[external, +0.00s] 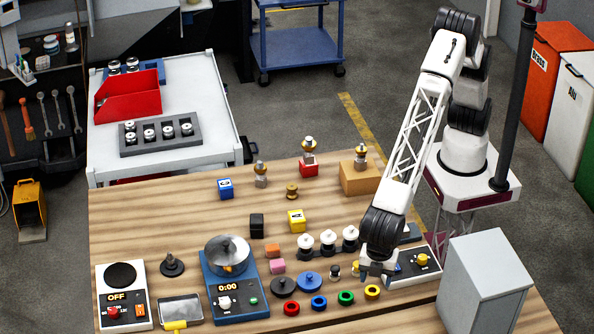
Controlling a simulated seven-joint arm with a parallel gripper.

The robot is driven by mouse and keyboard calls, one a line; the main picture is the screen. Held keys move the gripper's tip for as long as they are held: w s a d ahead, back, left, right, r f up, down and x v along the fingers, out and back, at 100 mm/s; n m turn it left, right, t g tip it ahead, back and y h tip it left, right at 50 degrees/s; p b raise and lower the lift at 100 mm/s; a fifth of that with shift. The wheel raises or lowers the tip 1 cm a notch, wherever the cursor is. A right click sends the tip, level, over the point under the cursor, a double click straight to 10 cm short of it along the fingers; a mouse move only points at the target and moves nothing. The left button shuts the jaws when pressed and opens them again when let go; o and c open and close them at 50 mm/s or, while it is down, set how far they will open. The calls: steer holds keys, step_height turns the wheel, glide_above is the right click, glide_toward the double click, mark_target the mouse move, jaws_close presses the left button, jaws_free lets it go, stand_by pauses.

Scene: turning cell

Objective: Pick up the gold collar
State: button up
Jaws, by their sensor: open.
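A gold-yellow ring (372,292), which looks like the gold collar, lies flat on the wooden bench (150,220) near its front edge. It is the rightmost in a row with a red ring (291,308), a blue ring (319,302) and a green ring (346,297). My gripper (376,272) points down just behind and above the gold collar, apart from it as far as I can see. It is open and nothing shows between its fingers. The fingertips are small, so their exact height is hard to tell.
A control box with a yellow knob (423,260) stands close right of my gripper, and a grey cabinet (487,280) farther right. White-topped parts (328,238) stand in a rack behind left. Dark and blue discs (309,281) lie left. A brass spool (291,191) stands farther back.

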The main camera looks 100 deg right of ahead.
mark_target(375, 288)
steer(key=shift+d+f, duration=0.1)
steer(key=shift+f, duration=2.5)
steer(key=c, duration=0.8)
steer(key=shift+r, duration=0.15)
steer(key=shift+c, duration=0.2)
steer(key=shift+r, duration=0.85)
steer(key=shift+s+d+r, duration=0.15)
steer(key=shift+r, duration=0.7)
steer(key=s+d, duration=0.3)
steer(key=s+d+r, duration=0.1)
steer(key=s+d, duration=0.6)
steer(key=d, duration=0.1)
steer(key=shift+s+d+r, duration=0.2)
steer(key=shift+s+d, duration=0.05)
